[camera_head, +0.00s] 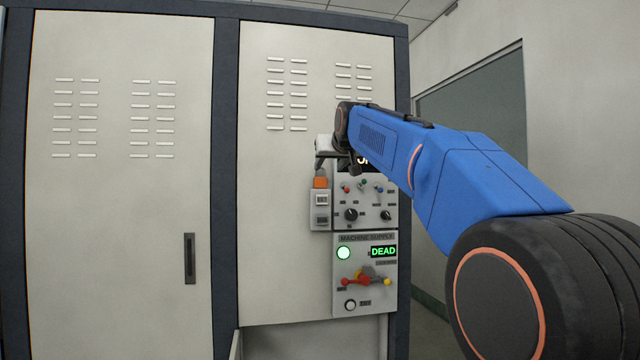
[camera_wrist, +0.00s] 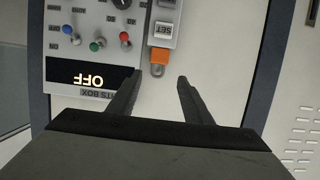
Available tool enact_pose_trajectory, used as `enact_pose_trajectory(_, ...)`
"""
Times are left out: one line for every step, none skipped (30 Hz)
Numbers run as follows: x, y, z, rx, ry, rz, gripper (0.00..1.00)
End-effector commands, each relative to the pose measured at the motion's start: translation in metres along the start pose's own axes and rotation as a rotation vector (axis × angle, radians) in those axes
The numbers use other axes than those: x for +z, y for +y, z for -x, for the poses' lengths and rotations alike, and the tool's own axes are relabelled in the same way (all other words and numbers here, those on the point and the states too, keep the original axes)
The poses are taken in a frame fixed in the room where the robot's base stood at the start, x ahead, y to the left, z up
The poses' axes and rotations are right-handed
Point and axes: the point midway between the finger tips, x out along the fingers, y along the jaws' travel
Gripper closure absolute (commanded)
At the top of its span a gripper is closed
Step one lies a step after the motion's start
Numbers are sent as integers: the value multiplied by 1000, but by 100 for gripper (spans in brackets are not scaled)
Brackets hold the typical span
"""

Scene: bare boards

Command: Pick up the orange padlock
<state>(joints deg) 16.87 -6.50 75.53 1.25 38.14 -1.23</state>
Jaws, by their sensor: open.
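The orange padlock (camera_head: 320,182) sits at the top of a narrow grey switch box (camera_head: 320,210) on the cabinet front. In the wrist view the padlock (camera_wrist: 160,56) shows as a small orange block with a darker part, at the end of the box (camera_wrist: 166,20) with a SET button. My gripper (camera_head: 335,160) is just above the padlock in the head view. In the wrist view its two fingers (camera_wrist: 153,73) are spread, with the padlock just beyond the tips and roughly between their lines. Nothing is between the fingers.
A control panel (camera_head: 364,205) with toggles and knobs is right of the padlock; its display (camera_wrist: 92,80) reads OFF in the wrist view, close to one finger. Below is a machine supply panel (camera_head: 364,275) reading DEAD. The left cabinet door (camera_head: 120,230) is flat and clear.

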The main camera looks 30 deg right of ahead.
Motion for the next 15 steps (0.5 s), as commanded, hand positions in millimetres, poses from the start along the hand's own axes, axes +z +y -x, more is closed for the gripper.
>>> enact_pose_trajectory(1, 0, -10, 0, -1, 0, 55)
enact_pose_trajectory(1, 0, -16, 0, -2, 0, 55)
enact_pose_trajectory(1, 0, -23, 0, -2, 0, 55)
enact_pose_trajectory(1, 0, -28, 0, -2, 0, 55)
enact_pose_trajectory(1, 0, -33, 0, -2, 0, 55)
enact_pose_trajectory(1, 0, -40, 0, -2, 0, 55)
enact_pose_trajectory(1, 0, -45, 0, -2, 0, 55)
enact_pose_trajectory(1, 0, -49, 0, -2, 0, 55)
enact_pose_trajectory(1, 0, -55, 0, -1, 0, 55)
enact_pose_trajectory(1, 0, -59, 0, -2, 0, 55)
enact_pose_trajectory(1, 0, -62, 0, -1, 0, 55)
enact_pose_trajectory(0, 0, -65, 0, 0, 0, 55)
enact_pose_trajectory(0, 0, -66, 0, 0, 0, 55)
enact_pose_trajectory(0, 0, -68, 0, 1, 0, 55)
enact_pose_trajectory(0, 0, -69, 0, 1, 0, 55)
